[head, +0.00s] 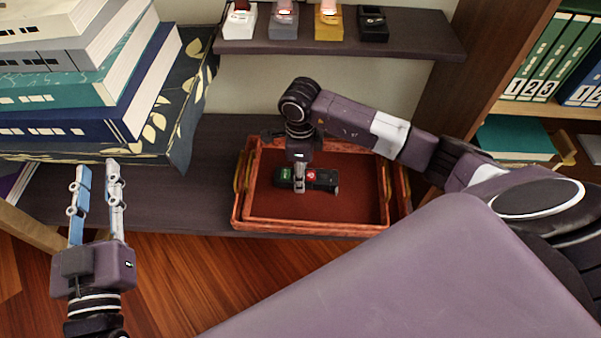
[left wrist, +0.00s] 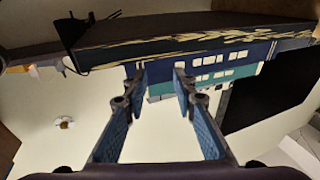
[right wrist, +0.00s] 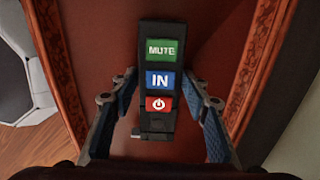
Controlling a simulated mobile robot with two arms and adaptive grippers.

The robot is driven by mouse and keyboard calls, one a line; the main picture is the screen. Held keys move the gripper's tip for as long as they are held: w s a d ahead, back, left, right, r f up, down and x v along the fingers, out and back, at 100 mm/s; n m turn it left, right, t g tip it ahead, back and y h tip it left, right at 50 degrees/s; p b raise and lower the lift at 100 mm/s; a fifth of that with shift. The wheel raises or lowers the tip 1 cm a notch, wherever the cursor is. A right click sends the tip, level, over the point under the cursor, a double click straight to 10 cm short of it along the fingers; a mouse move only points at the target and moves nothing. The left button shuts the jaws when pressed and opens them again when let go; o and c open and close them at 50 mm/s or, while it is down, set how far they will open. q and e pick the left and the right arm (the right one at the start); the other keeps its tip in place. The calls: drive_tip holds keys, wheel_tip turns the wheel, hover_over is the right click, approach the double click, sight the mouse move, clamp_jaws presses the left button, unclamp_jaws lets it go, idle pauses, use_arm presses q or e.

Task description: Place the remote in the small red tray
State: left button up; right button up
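The remote (head: 322,180) is black with green, blue and red buttons. It lies on the floor of the red tray (head: 330,222), which appears nested with a second, slightly larger red tray rim. In the right wrist view the remote (right wrist: 160,65) shows between the two fingers of my right gripper (right wrist: 159,88), with a gap on each side, so that gripper is open. In the head view my right gripper (head: 299,180) is right above the remote and covers part of it. My left gripper (head: 97,190) is open and empty, left of the tray near the book stack.
A tall stack of large books (head: 90,85) stands at the left on the dark shelf (head: 150,205). An upper shelf (head: 415,45) with several small devices runs above the tray. A wooden bookcase (head: 490,60) with binders is at the right. Shelf space between books and tray is clear.

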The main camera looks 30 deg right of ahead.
drive_tip(key=shift+o, duration=1)
